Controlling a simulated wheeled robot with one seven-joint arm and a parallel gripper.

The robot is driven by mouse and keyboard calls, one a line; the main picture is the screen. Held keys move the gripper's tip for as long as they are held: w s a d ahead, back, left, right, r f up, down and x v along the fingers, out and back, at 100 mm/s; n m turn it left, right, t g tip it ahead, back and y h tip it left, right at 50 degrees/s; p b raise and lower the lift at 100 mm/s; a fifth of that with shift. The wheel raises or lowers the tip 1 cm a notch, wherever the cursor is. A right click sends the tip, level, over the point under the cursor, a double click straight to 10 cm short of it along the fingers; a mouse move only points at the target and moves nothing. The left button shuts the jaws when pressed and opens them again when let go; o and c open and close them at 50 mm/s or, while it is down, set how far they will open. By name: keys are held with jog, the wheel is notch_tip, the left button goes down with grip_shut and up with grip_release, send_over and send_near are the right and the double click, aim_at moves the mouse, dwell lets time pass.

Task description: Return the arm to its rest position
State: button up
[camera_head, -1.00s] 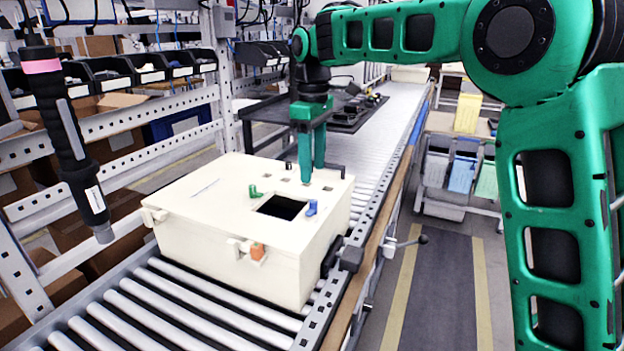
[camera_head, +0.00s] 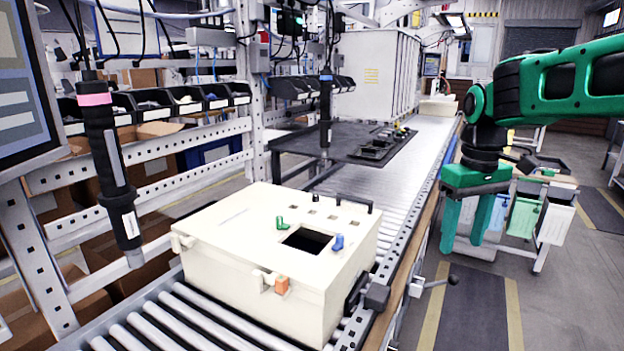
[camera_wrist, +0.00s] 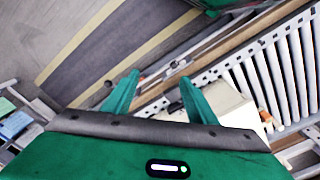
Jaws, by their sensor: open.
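My gripper (camera_head: 466,222) is open and empty. In the head view its two green fingers point down at the right of the conveyor, over its edge and the aisle floor. In the wrist view my gripper (camera_wrist: 154,92) has its fingers spread apart with nothing between them. My green arm reaches in from the right edge of the head view. A cream box (camera_head: 235,262) sits on the rollers, left of my gripper and apart from it. Part of the box (camera_wrist: 232,106) also shows in the wrist view beyond the right finger.
A black screwdriver (camera_head: 112,175) with a pink band hangs at the left. The roller conveyor (camera_head: 415,150) runs to the back, with a black tray (camera_head: 385,147) farther along. A cart with coloured bins (camera_head: 524,216) stands right of my gripper. The floor aisle (camera_head: 474,310) is clear.

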jog(key=s+d+f+m, duration=0.3)
jog(key=s, duration=0.5)
jog(key=s+d+f+m, duration=0.3)
jog(key=s+d+f, duration=0.1)
jog(key=s, duration=0.4)
jog(key=s+d+f+m, duration=0.3)
jog(key=s+f, duration=0.1)
jog(key=s, duration=0.5)
jog(key=shift+d+m, duration=0.3)
jog(key=shift+f, duration=0.1)
jog(key=shift+w+f, duration=0.25)
jog(key=shift+w, duration=0.3)
